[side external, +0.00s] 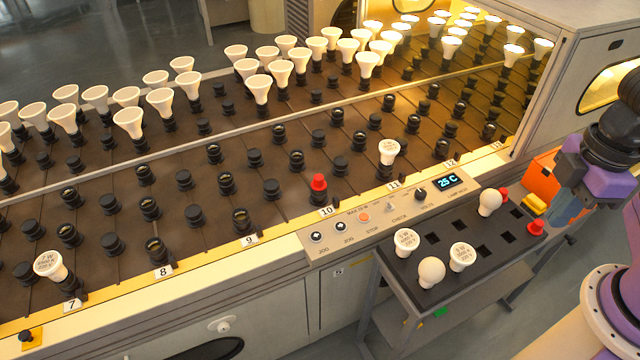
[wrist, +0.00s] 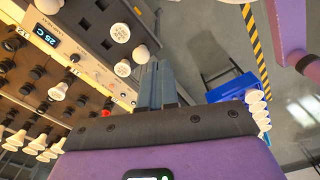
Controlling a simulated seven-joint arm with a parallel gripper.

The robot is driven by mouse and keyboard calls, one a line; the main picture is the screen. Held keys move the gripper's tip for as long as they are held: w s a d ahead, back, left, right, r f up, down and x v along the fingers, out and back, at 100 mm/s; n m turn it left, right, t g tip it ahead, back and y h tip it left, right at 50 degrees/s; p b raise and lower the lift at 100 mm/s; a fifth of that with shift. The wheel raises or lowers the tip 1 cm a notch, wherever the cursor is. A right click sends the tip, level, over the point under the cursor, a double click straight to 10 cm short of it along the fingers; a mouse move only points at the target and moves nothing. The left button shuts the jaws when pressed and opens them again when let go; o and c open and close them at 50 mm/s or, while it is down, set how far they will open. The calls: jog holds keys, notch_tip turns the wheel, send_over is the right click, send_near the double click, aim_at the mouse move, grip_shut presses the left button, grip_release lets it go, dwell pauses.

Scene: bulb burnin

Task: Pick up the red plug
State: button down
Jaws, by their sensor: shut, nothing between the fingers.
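A red plug (side external: 318,183) sits upright in a socket behind label 10 on the conveyor; a small red piece in the wrist view (wrist: 106,113) looks like it. Another red plug (side external: 536,228) is at the right edge of the dark tray (side external: 430,290), and a red piece (side external: 503,195) shows behind a white bulb there. My gripper (side external: 560,216) is at the right, beside the tray's right end and well away from the plug at label 10. Its fingers (wrist: 153,66) are shut and empty. Its exact height over the tray cannot be told.
White bulbs (side external: 431,271) stand in the tray among empty holes. A yellow piece (side external: 533,205) and an orange bin (side external: 545,172) are near my gripper. The control panel (side external: 385,215) lies between tray and conveyor. A blue bin (wrist: 240,88) holds several white bulbs.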

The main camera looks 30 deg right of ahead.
jog(key=shift+c, duration=2.3)
grip_release()
jog(key=n+t+h, duration=0.2)
jog(key=n+t, duration=0.2)
jog(key=n, duration=1.5)
send_over(319, 177)
jog(key=s, duration=0.2)
jog(key=f, duration=2.1)
jog(key=shift+s+a+f, duration=0.15)
jog(key=shift+a+f, duration=0.2)
jog(key=shift+w+x, duration=0.1)
jog(key=shift+x, duration=1.35)
jog(key=shift+w+x, duration=0.15)
jog(key=shift+x, duration=1.25)
